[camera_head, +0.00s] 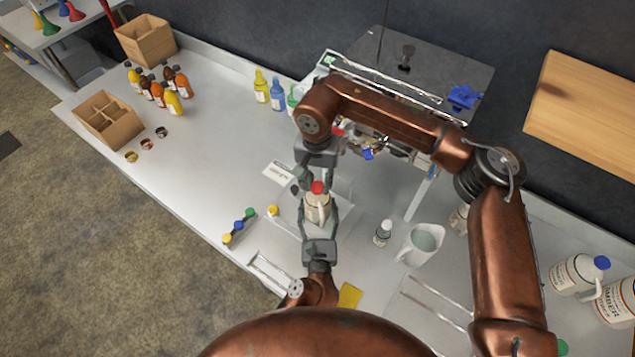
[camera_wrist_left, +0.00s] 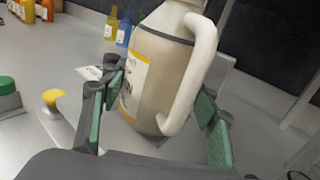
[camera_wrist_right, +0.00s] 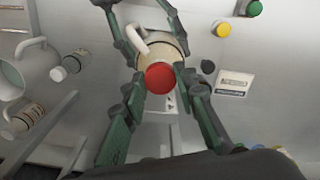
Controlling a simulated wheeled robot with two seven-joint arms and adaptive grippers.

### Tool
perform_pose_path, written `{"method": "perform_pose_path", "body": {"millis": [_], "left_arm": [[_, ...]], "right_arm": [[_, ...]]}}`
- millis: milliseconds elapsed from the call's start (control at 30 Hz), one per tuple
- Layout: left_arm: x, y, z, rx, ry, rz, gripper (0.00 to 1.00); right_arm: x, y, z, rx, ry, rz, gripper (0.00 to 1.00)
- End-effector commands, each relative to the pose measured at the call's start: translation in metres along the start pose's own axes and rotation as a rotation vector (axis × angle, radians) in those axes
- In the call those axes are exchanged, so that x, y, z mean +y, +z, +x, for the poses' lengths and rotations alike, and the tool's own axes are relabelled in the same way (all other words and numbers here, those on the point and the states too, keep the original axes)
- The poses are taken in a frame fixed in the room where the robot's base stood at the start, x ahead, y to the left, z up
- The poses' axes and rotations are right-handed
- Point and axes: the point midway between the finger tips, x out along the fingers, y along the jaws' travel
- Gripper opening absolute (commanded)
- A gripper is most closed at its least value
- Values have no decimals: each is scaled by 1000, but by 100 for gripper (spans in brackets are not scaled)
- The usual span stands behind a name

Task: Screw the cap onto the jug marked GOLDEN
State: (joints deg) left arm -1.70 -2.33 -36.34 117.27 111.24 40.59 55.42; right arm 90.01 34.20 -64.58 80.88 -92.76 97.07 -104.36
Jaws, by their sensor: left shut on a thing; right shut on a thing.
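A cream jug (camera_head: 316,207) with a white handle stands upright over the counter; it also shows in the left wrist view (camera_wrist_left: 160,70). Its label is turned partly away, so I cannot read the full name. My left gripper (camera_head: 319,222) is shut around the jug's body, one finger on each side. A red cap (camera_head: 317,187) is at the jug's mouth, seen from above in the right wrist view (camera_wrist_right: 160,77). My right gripper (camera_wrist_right: 160,88) is shut on the red cap from above. Whether the threads are engaged is hidden.
A white pitcher (camera_head: 422,243) and a small bottle (camera_head: 383,233) stand to the right. A label card (camera_head: 278,173) lies behind. The counter's left middle is mostly free.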

Motion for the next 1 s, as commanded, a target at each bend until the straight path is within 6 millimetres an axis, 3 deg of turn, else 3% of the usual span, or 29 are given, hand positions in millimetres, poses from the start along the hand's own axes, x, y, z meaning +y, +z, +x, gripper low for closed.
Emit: {"method": "perform_pose_path", "body": {"millis": [233, 433, 800, 1000], "left_arm": [[1, -1, 0, 1, 2, 0, 0], [1, -1, 0, 2, 2, -1, 0], [1, -2, 0, 3, 3, -1, 0], [2, -2, 0, 3, 3, -1, 0]], "right_arm": [[1, 0, 0, -1, 2, 0, 0], [1, 0, 0, 0, 2, 67, 0], [1, 0, 1, 2, 5, 758, 0], [0, 0, 1, 2, 6, 1053, 0]]}}
